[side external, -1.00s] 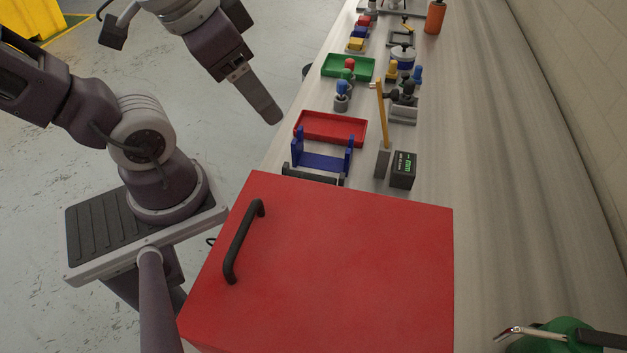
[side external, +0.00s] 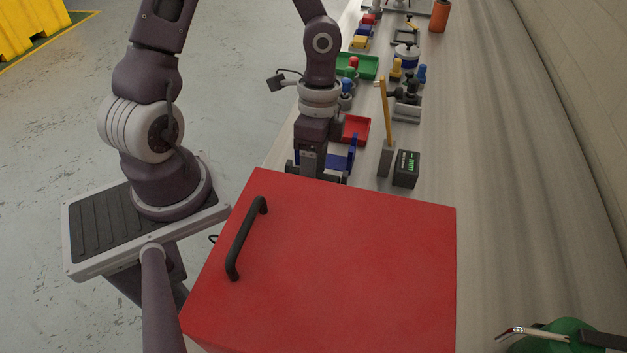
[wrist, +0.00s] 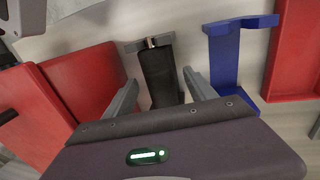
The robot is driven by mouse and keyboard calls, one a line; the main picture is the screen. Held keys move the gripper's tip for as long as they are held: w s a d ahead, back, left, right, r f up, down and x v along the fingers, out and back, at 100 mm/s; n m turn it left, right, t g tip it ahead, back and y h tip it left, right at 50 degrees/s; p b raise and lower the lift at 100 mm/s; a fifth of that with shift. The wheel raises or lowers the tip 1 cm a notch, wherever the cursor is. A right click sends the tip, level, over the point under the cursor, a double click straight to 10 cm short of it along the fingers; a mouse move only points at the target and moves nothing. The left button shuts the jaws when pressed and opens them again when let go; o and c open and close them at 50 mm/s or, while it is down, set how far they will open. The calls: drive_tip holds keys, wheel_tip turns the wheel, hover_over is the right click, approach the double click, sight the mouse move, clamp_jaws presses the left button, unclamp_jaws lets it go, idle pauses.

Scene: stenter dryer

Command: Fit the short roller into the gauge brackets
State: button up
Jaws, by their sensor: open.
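The short roller, a dark cylinder (wrist: 160,75) with a small metal shaft end, lies in a grey rest (wrist: 132,46) in the wrist view. My gripper (wrist: 160,79) is open, with one finger on each side of the roller; I cannot tell whether either finger touches it. The blue gauge brackets (wrist: 224,55) stand just right of the roller, and they look empty in the part that shows. In the side view my gripper (side external: 311,165) points down behind the red box and hides most of the roller and part of the blue brackets (side external: 352,153).
A large red box (side external: 330,240) with a black handle stands close in front of my gripper. A red tray (side external: 356,129) is behind the brackets. A digital mm gauge (side external: 405,169) and a grey block with a yellow post (side external: 386,130) stand to the right.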

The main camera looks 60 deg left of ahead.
drive_tip(key=shift+s+f, duration=0.1)
drive_tip(key=shift+f, duration=0.3)
clamp_jaws()
drive_tip(key=shift+r, duration=0.15)
wheel_tip(320, 180, up, 9)
drive_tip(key=shift+f, duration=0.2)
drive_tip(key=w+a+r, duration=0.1)
drive_tip(key=w+a, duration=0.6)
